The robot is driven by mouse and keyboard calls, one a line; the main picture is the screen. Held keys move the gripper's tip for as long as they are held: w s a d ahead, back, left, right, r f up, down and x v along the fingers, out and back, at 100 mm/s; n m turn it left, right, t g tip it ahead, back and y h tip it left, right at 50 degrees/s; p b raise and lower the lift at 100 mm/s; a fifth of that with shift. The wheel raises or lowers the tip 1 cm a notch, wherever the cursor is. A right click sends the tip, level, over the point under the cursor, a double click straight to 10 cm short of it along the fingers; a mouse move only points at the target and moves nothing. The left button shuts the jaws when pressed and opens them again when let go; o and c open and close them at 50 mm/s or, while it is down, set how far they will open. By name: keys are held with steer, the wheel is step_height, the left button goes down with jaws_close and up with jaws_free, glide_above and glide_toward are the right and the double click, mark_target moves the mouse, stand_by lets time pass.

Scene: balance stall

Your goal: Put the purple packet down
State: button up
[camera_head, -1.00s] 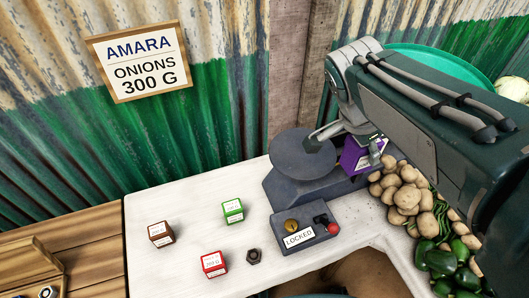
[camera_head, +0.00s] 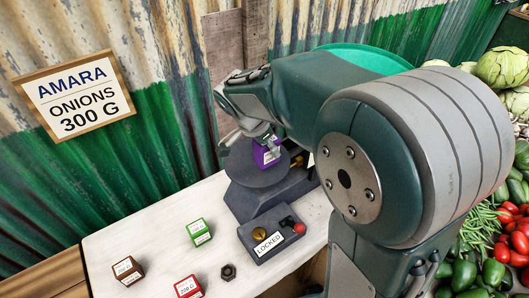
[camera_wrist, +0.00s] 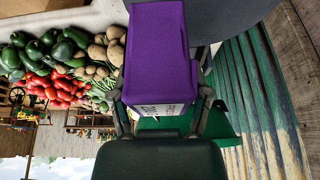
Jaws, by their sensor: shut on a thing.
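The purple packet (camera_head: 266,153) is a small box with a white label, held in my gripper (camera_head: 262,144) at the scale's round dark pan (camera_head: 262,174). In the wrist view the packet (camera_wrist: 157,55) fills the middle between my gripper's fingers (camera_wrist: 160,112), which are shut on it. The packet appears at or just above the pan. I cannot tell whether its underside touches it. My arm hides the right part of the scale.
A control box (camera_head: 271,234) marked LOCKED stands before the scale. Green (camera_head: 197,231), brown (camera_head: 127,270) and red (camera_head: 188,287) packets and a dark hex nut (camera_head: 228,271) lie on the white counter (camera_head: 165,215). A sign (camera_head: 75,94) reads "AMARA ONIONS 300 G". Vegetables (camera_head: 500,235) lie right.

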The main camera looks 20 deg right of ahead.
mark_target(267, 154)
steer(key=shift+w+d+f, duration=0.2)
steer(key=shift+w+f, duration=0.3)
steer(key=shift+f, duration=0.1)
steer(key=f, duration=0.3)
steer(key=shift+w+f, duration=0.1)
steer(key=shift+w, duration=0.1)
steer(key=shift+a+f, duration=0.15)
steer(key=shift+a, duration=0.1)
steer(key=o, duration=1.3)
steer(key=shift+d, duration=0.15)
